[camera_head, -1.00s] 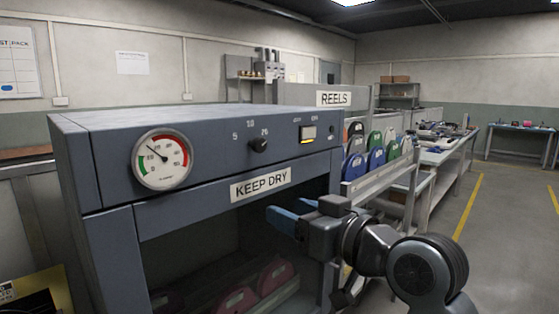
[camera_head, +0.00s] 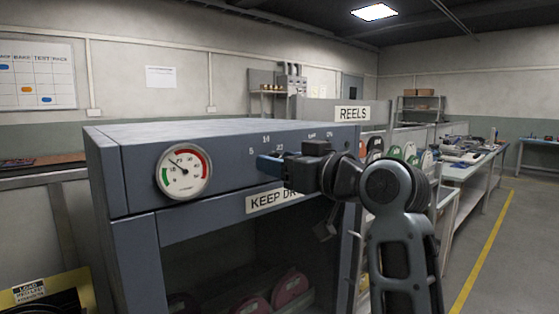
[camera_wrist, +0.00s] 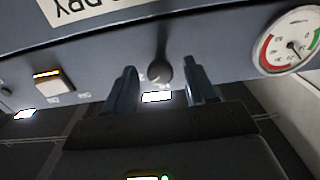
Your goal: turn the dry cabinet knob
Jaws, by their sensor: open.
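The dry cabinet (camera_head: 140,220) is a blue-grey box with an open lower front. Its dark round knob (camera_wrist: 161,72) shows in the wrist view between my gripper's two blue fingers, with a gap on each side. My gripper (camera_wrist: 160,85) is open in front of the panel and is not closed on the knob. In the head view my gripper (camera_head: 268,164) is at panel height and hides the knob and the lit switch. The wrist view is turned upside down and shows the lit switch (camera_wrist: 47,74) left of the knob.
A round gauge (camera_head: 184,171) is on the panel left of my gripper. A KEEP DRY label (camera_head: 262,203) sits below it. Dark red reels (camera_head: 290,287) lie inside the cabinet. A REELS rack and benches (camera_head: 470,165) stand to the right.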

